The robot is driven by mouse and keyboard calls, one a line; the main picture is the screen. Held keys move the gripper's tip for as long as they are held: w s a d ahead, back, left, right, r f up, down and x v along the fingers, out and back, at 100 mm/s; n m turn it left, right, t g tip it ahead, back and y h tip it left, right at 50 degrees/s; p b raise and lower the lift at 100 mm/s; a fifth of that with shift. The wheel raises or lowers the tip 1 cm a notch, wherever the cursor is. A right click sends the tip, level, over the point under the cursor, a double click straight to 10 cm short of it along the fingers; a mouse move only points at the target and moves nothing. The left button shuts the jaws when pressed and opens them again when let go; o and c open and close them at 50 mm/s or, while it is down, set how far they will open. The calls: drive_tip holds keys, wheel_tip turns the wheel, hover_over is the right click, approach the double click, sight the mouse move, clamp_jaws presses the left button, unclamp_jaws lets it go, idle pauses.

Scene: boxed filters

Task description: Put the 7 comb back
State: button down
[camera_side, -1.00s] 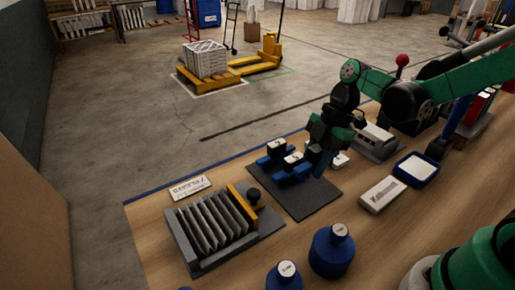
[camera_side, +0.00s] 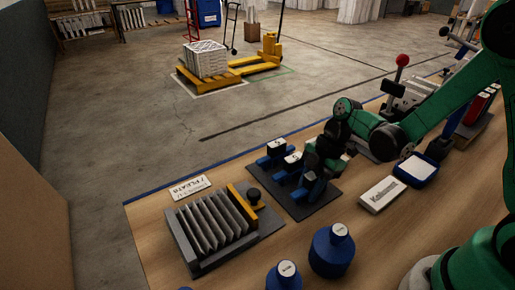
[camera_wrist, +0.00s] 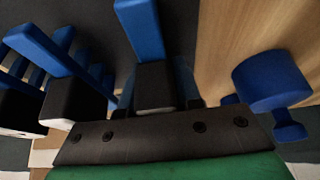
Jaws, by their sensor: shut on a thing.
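Two combs with blue bars and black blocks, the left comb (camera_side: 277,149) and the middle comb (camera_side: 293,160), stand on a dark mat (camera_side: 310,206). My gripper (camera_side: 318,176) is over the mat, just right of them. It is shut on the black block of a third comb (camera_wrist: 155,82), whose blue bar (camera_wrist: 141,30) runs away from me in the wrist view. The held comb's label is hidden, so I cannot read its number. A neighbouring comb (camera_wrist: 70,98) shows to its left. I cannot tell whether the held comb touches the mat.
A grey rack of pleated filters (camera_side: 210,225) with a yellow end plate (camera_side: 242,203) stands left of the mat. Two blue bottles (camera_side: 331,252) stand in front. A white box (camera_side: 382,194) and a blue-rimmed tray (camera_side: 416,169) are to the right.

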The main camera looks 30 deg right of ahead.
drive_tip(key=c, duration=0.6)
unclamp_jaws()
drive_tip(key=v, duration=1.2)
drive_tip(key=s+a+m+t+h, duration=0.1)
drive_tip(key=m+t, duration=0.1)
drive_tip(key=m, duration=0.4)
drive_tip(key=s+a+r+m+t+h, duration=0.1)
drive_tip(key=m+t+h, duration=0.1)
drive_tip(key=m, duration=0.4)
drive_tip(key=s+a+m+t+h, duration=0.1)
drive_tip(key=m+t, duration=0.2)
drive_tip(key=m, duration=0.3)
drive_tip(key=shift+s+r+h, duration=0.15)
drive_tip(key=shift+r+h, duration=0.15)
drive_tip(key=shift+r, duration=0.05)
